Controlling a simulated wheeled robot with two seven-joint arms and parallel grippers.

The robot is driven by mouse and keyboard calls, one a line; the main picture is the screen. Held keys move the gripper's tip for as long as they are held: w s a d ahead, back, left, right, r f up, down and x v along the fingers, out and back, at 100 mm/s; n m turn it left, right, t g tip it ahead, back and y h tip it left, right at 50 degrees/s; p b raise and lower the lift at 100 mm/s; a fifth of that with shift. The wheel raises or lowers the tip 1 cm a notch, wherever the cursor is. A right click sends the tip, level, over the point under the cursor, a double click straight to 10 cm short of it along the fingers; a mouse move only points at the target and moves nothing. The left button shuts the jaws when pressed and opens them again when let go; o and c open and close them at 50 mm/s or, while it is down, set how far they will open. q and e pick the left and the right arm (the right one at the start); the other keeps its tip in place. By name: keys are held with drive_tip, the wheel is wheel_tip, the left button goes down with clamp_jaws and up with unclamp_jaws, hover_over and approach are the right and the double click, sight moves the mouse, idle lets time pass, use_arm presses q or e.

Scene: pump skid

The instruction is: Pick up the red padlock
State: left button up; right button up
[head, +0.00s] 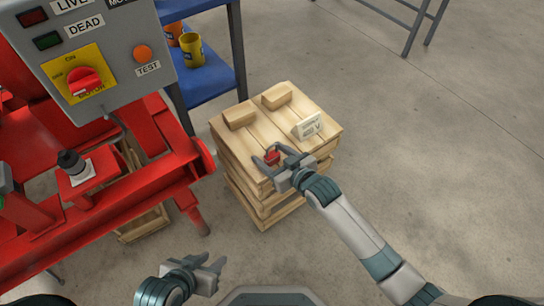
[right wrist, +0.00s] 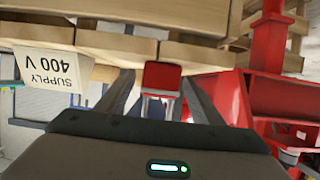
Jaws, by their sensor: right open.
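The red padlock (head: 272,157) lies on top of the wooden crate (head: 254,145), near its front edge. In the right wrist view the padlock (right wrist: 162,77) shows its red body and a pale metal shackle, between the two fingers. My right gripper (head: 269,160) is open around the padlock, one finger on each side; whether the fingers touch it I cannot tell. In the right wrist view the fingers of this gripper (right wrist: 160,95) stand apart. My left gripper (head: 214,273) is open and empty, low in the head view, away from the crate.
A white supply sign (head: 308,126) stands on the crate, right of the padlock; it also shows in the right wrist view (right wrist: 48,68). Two wood blocks (head: 277,96) sit farther back. A grey control panel (head: 98,55) and red frame (head: 125,205) stand left.

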sight(272, 146)
drive_tip(key=shift+c, duration=0.6)
drive_tip(key=c, duration=1.1)
drive_tip(key=shift+r, duration=0.1)
